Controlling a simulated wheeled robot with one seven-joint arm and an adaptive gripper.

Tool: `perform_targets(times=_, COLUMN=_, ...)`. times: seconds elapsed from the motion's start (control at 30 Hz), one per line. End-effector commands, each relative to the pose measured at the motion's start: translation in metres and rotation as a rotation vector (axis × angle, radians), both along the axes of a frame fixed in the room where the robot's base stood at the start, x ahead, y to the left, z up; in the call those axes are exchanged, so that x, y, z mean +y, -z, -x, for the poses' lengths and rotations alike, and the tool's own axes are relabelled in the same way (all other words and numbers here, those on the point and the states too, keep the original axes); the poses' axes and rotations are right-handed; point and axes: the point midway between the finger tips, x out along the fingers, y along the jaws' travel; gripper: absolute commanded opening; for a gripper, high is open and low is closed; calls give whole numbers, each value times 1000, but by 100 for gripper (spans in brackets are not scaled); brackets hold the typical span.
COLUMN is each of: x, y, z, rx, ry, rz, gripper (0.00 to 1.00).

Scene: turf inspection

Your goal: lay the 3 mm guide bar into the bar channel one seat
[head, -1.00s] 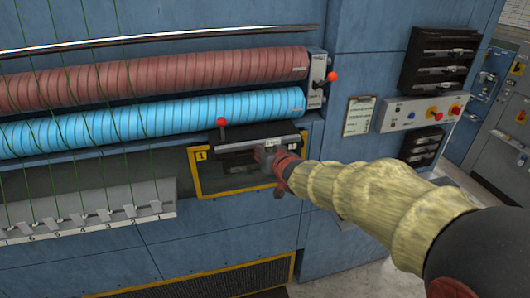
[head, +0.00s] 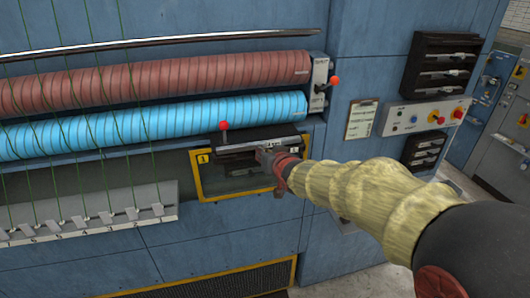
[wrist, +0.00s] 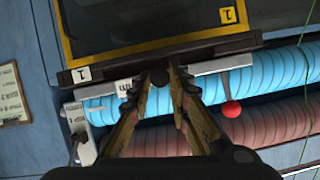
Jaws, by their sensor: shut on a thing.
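The guide bar (wrist: 212,67) is a pale silver strip with a white tag, running crosswise at my fingertips in the wrist view. My gripper (wrist: 161,78) is shut on it near its middle; the fingers hide that part. In the head view my gripper (head: 263,154) is at the dark ledge of bar channel one (head: 262,133), above a yellow-framed window marked 1. In the wrist view the dark channel edge (wrist: 215,46) runs close alongside the bar, nearly parallel. I cannot tell whether the bar touches the seat; its size marking is unreadable.
A red-knobbed lever (head: 224,126) stands beside the channel's left end. The blue roller (head: 150,120) and red roller (head: 150,82) lie close above. A second red-knobbed lever (head: 334,80), a clipboard (head: 361,119) and a switch panel (head: 424,115) are to the right.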

Motion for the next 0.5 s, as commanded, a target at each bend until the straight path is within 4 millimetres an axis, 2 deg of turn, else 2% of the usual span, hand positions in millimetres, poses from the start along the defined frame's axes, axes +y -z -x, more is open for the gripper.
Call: perform_targets(times=0.5, x=0, y=4, z=0, rx=-3, ry=0, rz=-1, gripper=0)
